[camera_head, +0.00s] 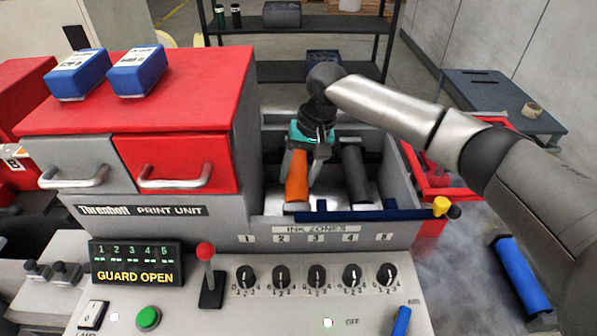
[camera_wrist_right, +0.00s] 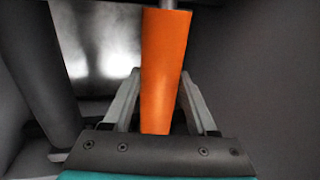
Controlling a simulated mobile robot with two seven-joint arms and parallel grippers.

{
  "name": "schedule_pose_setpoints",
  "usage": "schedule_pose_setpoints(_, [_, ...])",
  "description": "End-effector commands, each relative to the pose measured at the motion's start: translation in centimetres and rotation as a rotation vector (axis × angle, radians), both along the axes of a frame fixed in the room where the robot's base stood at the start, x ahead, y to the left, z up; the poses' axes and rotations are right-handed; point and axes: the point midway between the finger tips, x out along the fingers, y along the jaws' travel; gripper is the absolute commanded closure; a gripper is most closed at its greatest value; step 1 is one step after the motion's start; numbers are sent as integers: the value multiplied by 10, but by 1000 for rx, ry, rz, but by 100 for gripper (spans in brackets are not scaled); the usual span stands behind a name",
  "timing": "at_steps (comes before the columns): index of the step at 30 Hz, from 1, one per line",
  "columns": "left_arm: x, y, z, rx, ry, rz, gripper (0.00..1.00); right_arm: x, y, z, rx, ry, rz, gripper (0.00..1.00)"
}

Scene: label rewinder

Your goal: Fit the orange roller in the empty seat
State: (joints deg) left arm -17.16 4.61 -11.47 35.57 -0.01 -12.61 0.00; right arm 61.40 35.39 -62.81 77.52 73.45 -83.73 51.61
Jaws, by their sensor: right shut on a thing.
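The orange roller (camera_head: 297,177) is inside the open bay of the print unit, at the bay's left side in the head view. My right gripper (camera_head: 308,160) is shut on it from above. In the right wrist view the orange roller (camera_wrist_right: 162,70) stands between the two fingers (camera_wrist_right: 158,110), with a grey shaft end at its top. A dark roller (camera_head: 355,174) lies in the bay to the right, apart from the orange one. The seat's contact with the orange roller is hidden. My left gripper is not in view.
The bay's grey walls (camera_head: 408,165) close in around the gripper. A blue bar (camera_head: 350,215) runs along the bay's front edge. A control panel with knobs (camera_head: 317,276) and a red-topped lever (camera_head: 207,265) stands in front. A blue roller (camera_head: 521,275) lies at the right.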

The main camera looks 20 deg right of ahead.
Motion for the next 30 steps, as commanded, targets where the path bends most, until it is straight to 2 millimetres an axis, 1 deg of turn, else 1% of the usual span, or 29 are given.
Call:
schedule_pose_setpoints(8, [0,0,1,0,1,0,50,1,1,-2,4,-4,0,100])
schedule_pose_setpoints(9, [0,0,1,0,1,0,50,1,1,-1,4,-4,0,37])
schedule_pose_setpoints(17, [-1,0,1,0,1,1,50,1,0,-3,2,-1,0,8])
schedule_pose_setpoints(18, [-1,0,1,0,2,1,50,1,0,-3,2,-1,0,7])
schedule_pose_setpoints(25, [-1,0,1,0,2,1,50,-1,-1,-5,-2,4,0,7])
schedule_pose_setpoints(28, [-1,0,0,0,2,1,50,0,-2,2,-1,0,-1,7])
schedule_pose_setpoints(30, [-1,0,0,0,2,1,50,0,-4,11,0,-2,-1,7])
